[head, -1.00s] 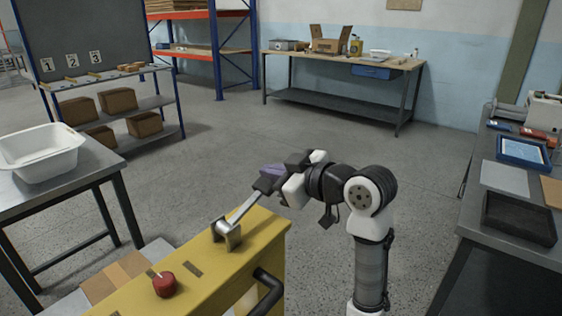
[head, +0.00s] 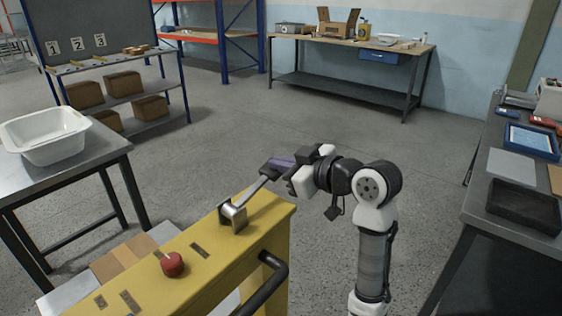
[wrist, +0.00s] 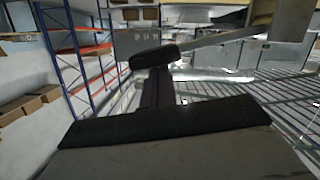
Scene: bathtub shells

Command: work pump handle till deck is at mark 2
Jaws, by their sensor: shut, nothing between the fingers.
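The pump handle is a bare metal lever (head: 256,189) rising to the right from a bracket (head: 233,214) on top of the yellow pump body (head: 215,245). Its dark grip is at the upper end and also shows in the wrist view (wrist: 155,55), with the lever running off to the right. My gripper (head: 277,163) is shut with nothing between its fingers. Its purplish fingers (wrist: 155,92) reach the grip in both views; I cannot tell if they touch it. A low platform with brown cardboard (head: 125,258) lies left of the pump, perhaps the deck. No mark scale is readable on it.
A red knob (head: 172,264) sits on the pump top and a black bar (head: 265,290) on its side. A white tub (head: 45,137) stands on the left table. Cards 1, 2, 3 (head: 76,44) hang at the back left. A workbench (head: 490,210) borders the right; floor between is clear.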

